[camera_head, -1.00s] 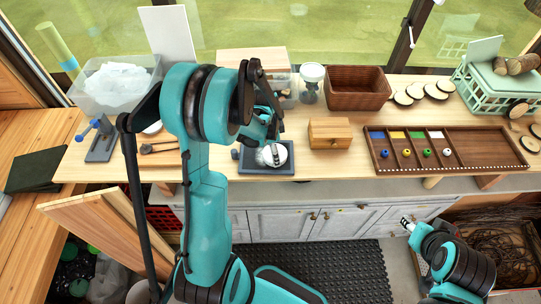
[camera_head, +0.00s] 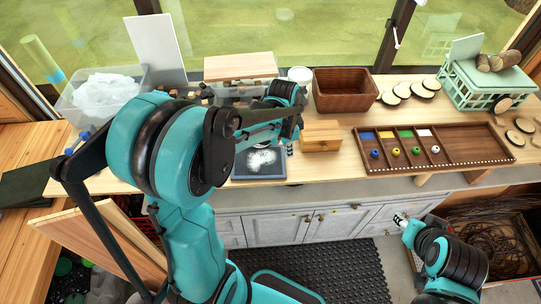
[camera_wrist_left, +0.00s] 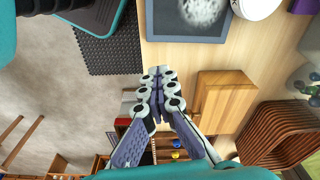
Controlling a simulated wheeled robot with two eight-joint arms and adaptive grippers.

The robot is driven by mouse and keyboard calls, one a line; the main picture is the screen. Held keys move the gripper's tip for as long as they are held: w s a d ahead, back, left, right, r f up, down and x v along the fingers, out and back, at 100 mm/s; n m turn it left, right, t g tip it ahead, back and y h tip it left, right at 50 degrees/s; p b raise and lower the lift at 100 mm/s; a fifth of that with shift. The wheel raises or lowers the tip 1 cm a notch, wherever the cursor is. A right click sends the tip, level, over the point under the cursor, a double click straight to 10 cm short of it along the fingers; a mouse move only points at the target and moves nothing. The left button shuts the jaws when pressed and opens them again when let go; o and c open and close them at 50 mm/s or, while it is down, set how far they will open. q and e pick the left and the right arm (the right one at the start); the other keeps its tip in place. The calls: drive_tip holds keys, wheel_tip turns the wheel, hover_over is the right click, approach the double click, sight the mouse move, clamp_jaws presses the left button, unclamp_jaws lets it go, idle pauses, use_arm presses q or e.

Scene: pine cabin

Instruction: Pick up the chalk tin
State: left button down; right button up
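A round pale tin or lid, probably the chalk tin (camera_wrist_left: 257,7), is cut off by the top edge of the left wrist view, beside the dark slate (camera_wrist_left: 185,38).
A small wooden box (camera_head: 321,137) stands just right of my left gripper. A compartment tray (camera_head: 477,150) lies right. A clear tub (camera_head: 75,122) stands left.

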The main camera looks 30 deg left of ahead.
use_arm(q)
drive_tip(key=shift+d+r, duration=0.4)
drive_tip(key=shift+d, duration=0.25)
drive_tip(key=shift+d+r, duration=0.35)
drive_tip(key=shift+d, duration=0.25)
drive_tip(key=shift+c, duration=2.3)
unclamp_jaws()
